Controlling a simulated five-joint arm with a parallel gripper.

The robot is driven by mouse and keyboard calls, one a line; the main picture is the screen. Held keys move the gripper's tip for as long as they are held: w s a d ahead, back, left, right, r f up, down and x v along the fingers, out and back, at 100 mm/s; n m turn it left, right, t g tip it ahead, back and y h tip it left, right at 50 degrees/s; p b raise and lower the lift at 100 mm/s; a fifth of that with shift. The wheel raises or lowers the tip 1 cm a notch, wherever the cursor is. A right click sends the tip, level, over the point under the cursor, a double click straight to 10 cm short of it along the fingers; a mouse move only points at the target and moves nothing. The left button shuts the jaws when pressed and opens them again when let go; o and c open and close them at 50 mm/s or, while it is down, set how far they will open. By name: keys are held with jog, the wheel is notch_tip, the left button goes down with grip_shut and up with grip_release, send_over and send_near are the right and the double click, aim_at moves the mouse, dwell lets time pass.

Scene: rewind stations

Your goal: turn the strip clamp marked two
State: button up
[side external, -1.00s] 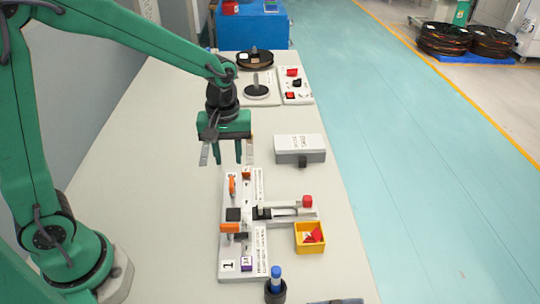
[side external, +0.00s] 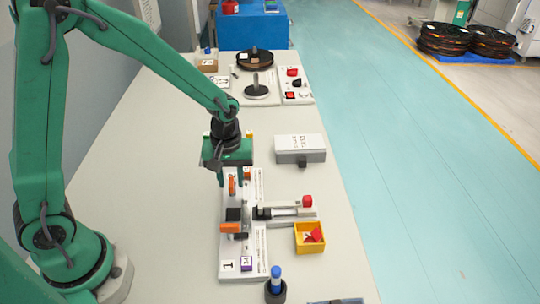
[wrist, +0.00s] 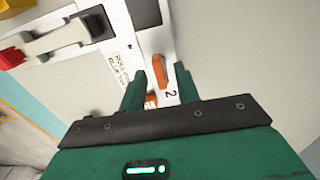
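The orange strip clamp marked two (side external: 232,186) is at the far end of the white splicing board (side external: 258,245). In the wrist view the clamp (wrist: 160,72) is a short orange lever beside a printed "2". My gripper (side external: 230,181) is low over that end, fingers pointing down. In the wrist view my gripper (wrist: 160,80) is open, with one green finger on each side of the lever. I cannot tell whether either finger touches it. A second orange clamp (side external: 230,228) lies at the board's near end, by the label "1".
A yellow bin (side external: 310,247) with red pieces stands right of the board, near a red knob (side external: 307,201). A grey box (side external: 300,150) sits behind. A blue-topped pen in a black holder (side external: 275,287) stands in front. The table left of the board is clear.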

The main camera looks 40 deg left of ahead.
grip_shut()
jog(key=shift+m, duration=0.4)
jog(key=m, duration=0.8)
jog(key=shift+m, duration=0.4)
jog(key=m, duration=0.4)
jog(key=shift+m, duration=2.2)
